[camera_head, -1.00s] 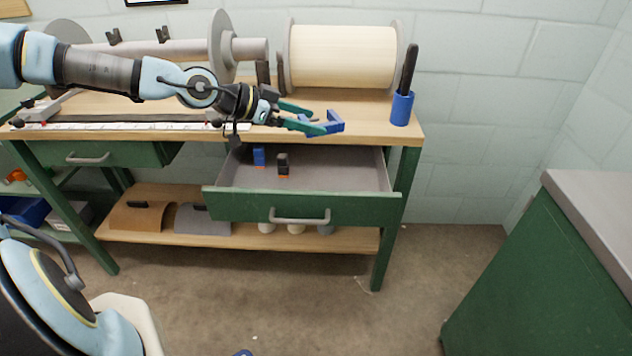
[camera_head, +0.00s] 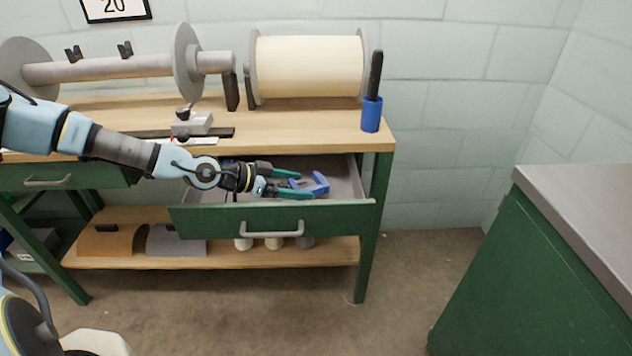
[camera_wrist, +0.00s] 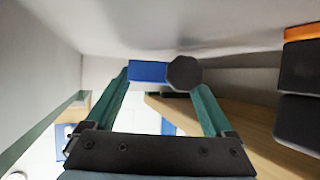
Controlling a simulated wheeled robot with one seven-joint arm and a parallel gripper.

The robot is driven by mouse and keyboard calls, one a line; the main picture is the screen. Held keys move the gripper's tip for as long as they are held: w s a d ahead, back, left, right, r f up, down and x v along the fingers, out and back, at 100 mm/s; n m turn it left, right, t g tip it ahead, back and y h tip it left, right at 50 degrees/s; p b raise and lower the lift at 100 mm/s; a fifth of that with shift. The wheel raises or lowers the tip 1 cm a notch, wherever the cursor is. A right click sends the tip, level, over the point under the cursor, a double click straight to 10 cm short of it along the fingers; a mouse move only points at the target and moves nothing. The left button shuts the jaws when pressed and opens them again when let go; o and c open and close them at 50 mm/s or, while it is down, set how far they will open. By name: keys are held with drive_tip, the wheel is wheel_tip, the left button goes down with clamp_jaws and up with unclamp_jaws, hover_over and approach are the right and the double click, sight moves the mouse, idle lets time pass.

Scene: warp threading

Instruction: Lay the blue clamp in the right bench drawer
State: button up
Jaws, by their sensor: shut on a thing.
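The blue clamp (camera_head: 321,184) is at the tips of my gripper (camera_head: 297,184), inside the right bench drawer (camera_head: 250,219), which is pulled open. In the wrist view my gripper (camera_wrist: 165,80) has its two green fingers on either side of the clamp (camera_wrist: 147,71), with a dark round knob at its right end. My gripper is shut on the clamp. The clamp is low in the drawer opening; I cannot tell whether it touches the drawer floor.
Dark blocks, one with an orange part (camera_wrist: 301,33), are close at the right of the wrist view. The bench top (camera_head: 300,128) is above and behind the drawer. A blue cup (camera_head: 371,114) with a dark handle stands at its right end. A grey-topped green cabinet (camera_head: 540,270) stands at right.

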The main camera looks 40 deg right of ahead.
sight(318, 183)
drive_tip(key=d, duration=0.2)
drive_tip(key=s+d+p, duration=0.1)
drive_tip(key=d, duration=0.2)
drive_tip(key=shift+s+d+f, duration=0.15)
drive_tip(key=shift+s+f, duration=0.05)
drive_tip(key=shift+f, duration=0.4)
drive_tip(key=shift+f, duration=0.1)
drive_tip(key=o, duration=1.5)
drive_tip(key=shift+b+v, duration=0.45)
drive_tip(key=shift+v, duration=3.4)
